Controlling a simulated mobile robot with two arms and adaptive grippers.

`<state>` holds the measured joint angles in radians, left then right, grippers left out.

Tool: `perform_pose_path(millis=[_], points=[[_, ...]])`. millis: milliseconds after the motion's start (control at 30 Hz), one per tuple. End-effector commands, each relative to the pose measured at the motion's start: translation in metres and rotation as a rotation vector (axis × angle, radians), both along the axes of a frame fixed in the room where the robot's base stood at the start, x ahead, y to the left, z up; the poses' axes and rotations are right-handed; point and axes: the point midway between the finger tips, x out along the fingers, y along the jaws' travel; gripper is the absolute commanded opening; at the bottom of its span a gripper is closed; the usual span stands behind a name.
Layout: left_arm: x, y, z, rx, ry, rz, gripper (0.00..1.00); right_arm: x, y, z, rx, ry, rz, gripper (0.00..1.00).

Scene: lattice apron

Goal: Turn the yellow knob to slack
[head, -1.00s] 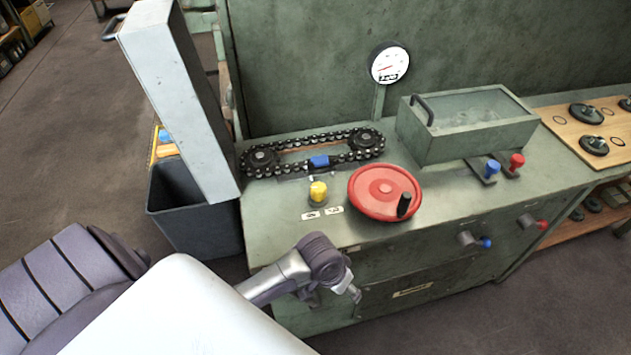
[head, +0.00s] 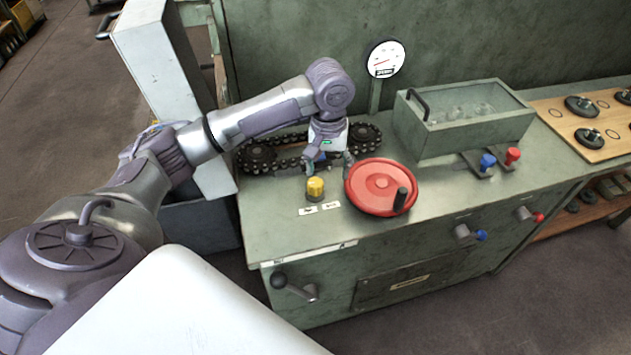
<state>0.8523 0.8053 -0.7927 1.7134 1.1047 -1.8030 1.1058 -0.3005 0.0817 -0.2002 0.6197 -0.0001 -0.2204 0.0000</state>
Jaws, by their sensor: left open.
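The yellow knob (head: 315,187) stands upright on the green bench top, left of the red handwheel (head: 381,187). Two small white labels (head: 319,208) lie just in front of it; their writing is too small to read. My left gripper (head: 328,165) points down just behind and above the knob, over the front run of the chain. Its fingers are apart and it does not appear to touch the knob. The blue piece on the chain is mostly hidden behind the gripper. My right gripper does not show.
The black chain loop (head: 258,155) lies behind the knob, partly covered by my left arm. A gauge (head: 385,58) stands behind. A clear-lidded green box (head: 465,118) and blue and red levers (head: 512,156) are to the right. A crank handle (head: 296,287) juts from the bench front.

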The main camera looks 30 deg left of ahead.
Motion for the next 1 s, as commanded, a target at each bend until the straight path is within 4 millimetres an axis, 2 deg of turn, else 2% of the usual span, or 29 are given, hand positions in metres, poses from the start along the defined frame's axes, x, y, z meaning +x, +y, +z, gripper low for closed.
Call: perform_pose_path(millis=[33, 133, 233, 333, 467, 800, 1000], points=[[0.007, 0.016, 0.016, 0.009, 0.002, 0.065, 0.68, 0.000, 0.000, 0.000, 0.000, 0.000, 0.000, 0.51], [0.012, 0.033, 0.035, 0.008, 0.018, 0.160, 0.68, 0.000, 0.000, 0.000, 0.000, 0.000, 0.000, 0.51], [0.013, 0.041, 0.044, 0.005, 0.025, 0.209, 0.68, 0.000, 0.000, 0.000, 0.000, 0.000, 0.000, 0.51], [0.013, 0.043, 0.042, 0.003, 0.031, 0.221, 0.68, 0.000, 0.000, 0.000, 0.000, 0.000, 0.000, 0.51], [0.013, 0.043, 0.024, 0.005, 0.033, 0.220, 0.68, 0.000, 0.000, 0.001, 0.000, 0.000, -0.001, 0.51], [0.013, 0.042, -0.048, 0.004, 0.031, 0.217, 0.68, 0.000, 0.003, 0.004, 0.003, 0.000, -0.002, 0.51], [0.013, 0.042, -0.078, 0.003, 0.028, 0.217, 0.68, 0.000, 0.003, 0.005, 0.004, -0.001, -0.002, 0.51]])
